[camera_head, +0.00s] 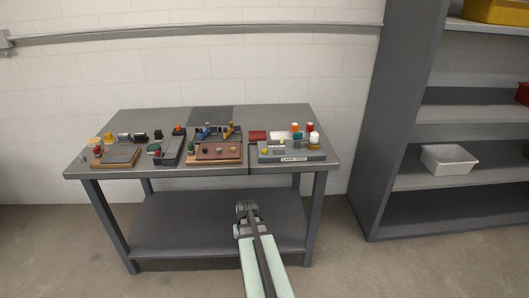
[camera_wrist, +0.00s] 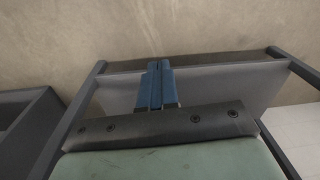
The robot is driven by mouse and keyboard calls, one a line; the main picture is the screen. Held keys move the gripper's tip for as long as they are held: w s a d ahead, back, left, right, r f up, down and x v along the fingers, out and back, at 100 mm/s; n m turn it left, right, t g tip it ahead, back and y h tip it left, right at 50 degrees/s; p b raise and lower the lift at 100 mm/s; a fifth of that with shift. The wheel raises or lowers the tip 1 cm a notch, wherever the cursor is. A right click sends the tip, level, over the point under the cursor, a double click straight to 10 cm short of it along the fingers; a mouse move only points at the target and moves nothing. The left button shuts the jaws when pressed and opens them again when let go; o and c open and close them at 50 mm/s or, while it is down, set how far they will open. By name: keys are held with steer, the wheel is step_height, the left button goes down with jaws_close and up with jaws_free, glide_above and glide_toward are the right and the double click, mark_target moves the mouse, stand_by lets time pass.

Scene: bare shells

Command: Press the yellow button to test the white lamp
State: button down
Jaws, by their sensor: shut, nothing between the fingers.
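The lamp test panel (camera_head: 291,153) is a grey box at the right end of the tabletop, with a "LAMP TEST" label on its front. A white lamp (camera_head: 314,138) stands at its right end, beside red and orange ones. A small yellow button (camera_head: 265,151) shows at the panel's left. My gripper (camera_head: 246,207) is in front of the table, below the tabletop's front edge and well apart from the panel. In the wrist view my gripper (camera_wrist: 157,66) shows its blue fingers together and empty. The panel is not identifiable in the wrist view.
The grey workbench (camera_head: 222,178) has a lower shelf (camera_head: 180,222) that looks bare. Other small devices, including a brown panel (camera_head: 216,152), crowd the tabletop left of the lamp panel. A grey shelving unit (camera_head: 385,120) with a white bin (camera_head: 449,158) stands at the right.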

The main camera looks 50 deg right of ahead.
steer(key=w+d+r+m+t+h, duration=0.1)
steer(key=d+r, duration=0.6)
steer(key=r, duration=0.2)
steer(key=w+d+r+m+t, duration=0.1)
steer(key=w+d+r+t, duration=0.1)
steer(key=d+r, duration=0.6)
steer(key=w+d+r+m+t+h, duration=0.1)
steer(key=d+r, duration=0.7)
steer(key=r, duration=0.2)
steer(key=shift+w+t+h, duration=0.3)
steer(key=shift+w, duration=0.05)
step_height(320, 180, up, 12)
steer(key=t+y, duration=0.1)
steer(key=t, duration=0.3)
glide_above(266, 151)
steer(key=shift+d+r, duration=0.15)
steer(key=shift+f, duration=4.4)
steer(key=shift+f, duration=0.15)
steer(key=shift+f, duration=0.3)
